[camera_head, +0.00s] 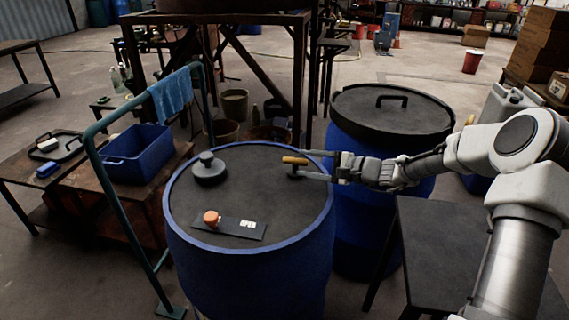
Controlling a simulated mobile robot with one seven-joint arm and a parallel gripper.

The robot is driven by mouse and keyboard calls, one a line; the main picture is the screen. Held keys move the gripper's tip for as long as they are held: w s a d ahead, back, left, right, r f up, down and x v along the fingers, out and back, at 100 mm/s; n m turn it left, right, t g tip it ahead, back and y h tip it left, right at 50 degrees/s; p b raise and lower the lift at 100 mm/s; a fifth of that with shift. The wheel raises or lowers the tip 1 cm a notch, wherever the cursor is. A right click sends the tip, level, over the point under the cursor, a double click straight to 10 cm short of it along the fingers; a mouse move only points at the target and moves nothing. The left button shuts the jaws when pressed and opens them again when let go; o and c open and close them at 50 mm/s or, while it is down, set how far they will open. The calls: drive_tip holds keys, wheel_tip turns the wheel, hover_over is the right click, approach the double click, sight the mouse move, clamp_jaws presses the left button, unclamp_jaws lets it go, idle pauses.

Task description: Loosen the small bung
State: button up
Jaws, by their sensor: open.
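A blue drum (250,270) with a dark flat top stands in front of me. Near its right rim is a small fitting with a yellow-orange bar (294,160) above a dark base; it may be the small bung. My gripper (317,169) reaches in from the right, open, with its fingertips right beside this fitting. I cannot tell whether they touch it. A larger black bung with a knob (208,169) sits at the drum top's back left.
A second blue drum with a black handled lid (392,112) stands behind right, under my arm. A green rail (120,205) with a blue cloth (171,96) runs along the left. A blue crate (137,153) sits on a low table. A dark table (440,245) is at front right.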

drive_tip(key=b+x, duration=0.1)
drive_tip(key=x, duration=0.6)
drive_tip(key=shift+w+a, duration=0.15)
drive_tip(key=shift+a, duration=0.1)
clamp_jaws()
